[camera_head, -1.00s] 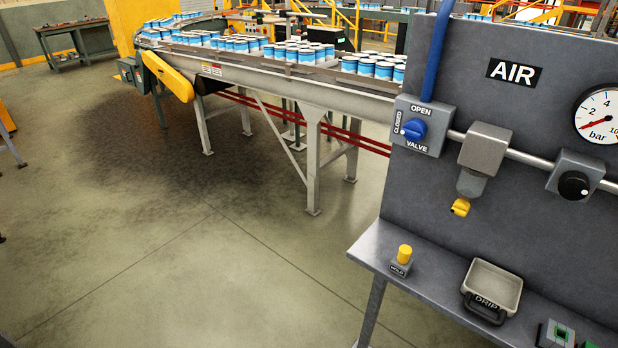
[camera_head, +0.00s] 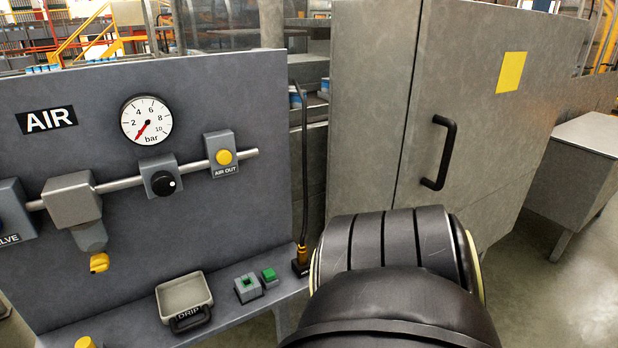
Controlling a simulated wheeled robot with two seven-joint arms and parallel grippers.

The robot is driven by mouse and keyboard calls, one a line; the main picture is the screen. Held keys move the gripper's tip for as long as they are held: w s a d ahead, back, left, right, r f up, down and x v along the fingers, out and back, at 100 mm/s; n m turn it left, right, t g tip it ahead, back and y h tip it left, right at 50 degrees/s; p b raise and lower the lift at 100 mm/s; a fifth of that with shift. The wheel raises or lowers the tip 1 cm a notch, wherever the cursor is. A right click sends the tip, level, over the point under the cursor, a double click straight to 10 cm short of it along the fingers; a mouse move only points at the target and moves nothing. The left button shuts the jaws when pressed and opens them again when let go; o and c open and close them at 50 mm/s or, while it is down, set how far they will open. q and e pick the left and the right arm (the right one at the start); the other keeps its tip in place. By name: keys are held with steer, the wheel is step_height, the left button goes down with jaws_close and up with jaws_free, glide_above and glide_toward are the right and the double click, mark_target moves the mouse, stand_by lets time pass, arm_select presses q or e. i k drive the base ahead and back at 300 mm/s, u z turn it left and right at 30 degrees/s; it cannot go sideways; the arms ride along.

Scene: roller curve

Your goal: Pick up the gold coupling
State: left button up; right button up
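The gold coupling (camera_head: 302,254) is at the lower end of a black hose (camera_head: 304,150). It stands upright in a small black holder (camera_head: 301,269) at the right end of the grey shelf. Part of my own black arm (camera_head: 395,270) fills the lower right and reaches close to the holder in the picture. Neither of my grippers is in view.
The grey AIR panel (camera_head: 250,110) stands behind the shelf, with a gauge (camera_head: 146,120) and a yellow AIR OUT fitting (camera_head: 224,157). A drip tray (camera_head: 184,298) and green-topped blocks (camera_head: 248,287) sit left of the coupling. A grey cabinet (camera_head: 460,100) stands right.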

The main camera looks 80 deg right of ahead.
mark_target(303, 252)
steer(key=z, duration=2.4)
